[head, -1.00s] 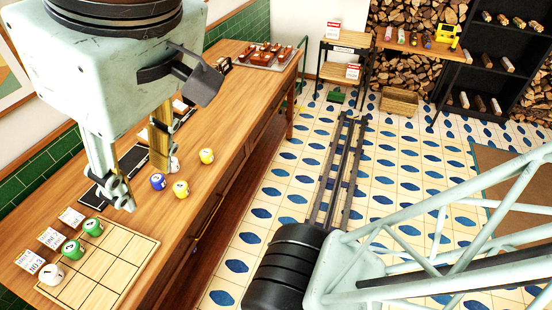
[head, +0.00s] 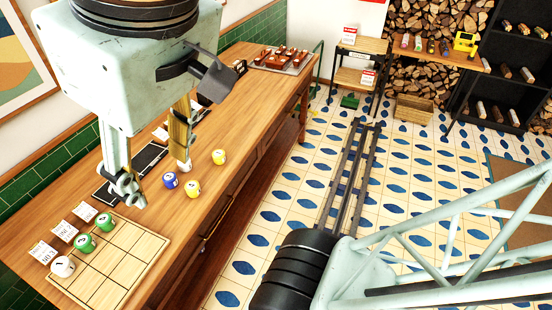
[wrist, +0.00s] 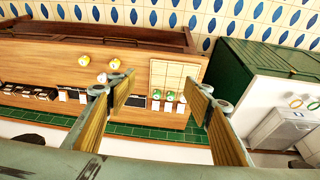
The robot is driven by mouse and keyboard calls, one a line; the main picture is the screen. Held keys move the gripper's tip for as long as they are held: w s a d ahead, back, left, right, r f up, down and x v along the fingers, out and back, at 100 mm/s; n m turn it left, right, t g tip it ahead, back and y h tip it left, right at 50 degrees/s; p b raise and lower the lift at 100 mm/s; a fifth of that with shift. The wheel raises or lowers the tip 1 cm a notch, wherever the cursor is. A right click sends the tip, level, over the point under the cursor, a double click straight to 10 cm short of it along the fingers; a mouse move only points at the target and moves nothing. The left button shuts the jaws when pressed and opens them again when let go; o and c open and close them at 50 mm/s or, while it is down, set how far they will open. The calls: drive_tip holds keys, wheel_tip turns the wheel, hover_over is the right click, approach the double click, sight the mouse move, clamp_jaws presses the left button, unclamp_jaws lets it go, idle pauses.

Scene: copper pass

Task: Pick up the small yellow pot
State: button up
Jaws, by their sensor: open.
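A blue pot (head: 170,180) stands close to the nearer yellow one. My gripper (head: 158,180) hangs over the counter, to the left of the yellow pots in the head view.
Dark slabs (head: 148,158) lie near the tiled wall. A tray of brown items (head: 284,60) is at the far end.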

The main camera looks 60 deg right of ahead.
drive_tip(key=w+d+f+n+g+h+p, duration=0.1)
drive_tip(key=w+d+f+n+g+h, duration=0.25)
drive_tip(key=w+d, duration=0.75)
drive_tip(key=n+p, duration=0.4)
drive_tip(key=n, duration=1)
hover_over(191, 187)
drive_tip(key=a, duration=0.5)
wheel_tip(191, 187, down, 33)
drive_tip(key=shift+d+f+h, duration=0.2)
drive_tip(key=shift+f+h, duration=0.15)
drive_tip(key=shift+f, duration=0.1)
drive_tip(key=shift+f, duration=0.1)
drive_tip(key=shift+b+x, duration=1.05)
drive_tip(key=shift+x, duration=3.15)
drive_tip(key=shift+d, duration=0.1)
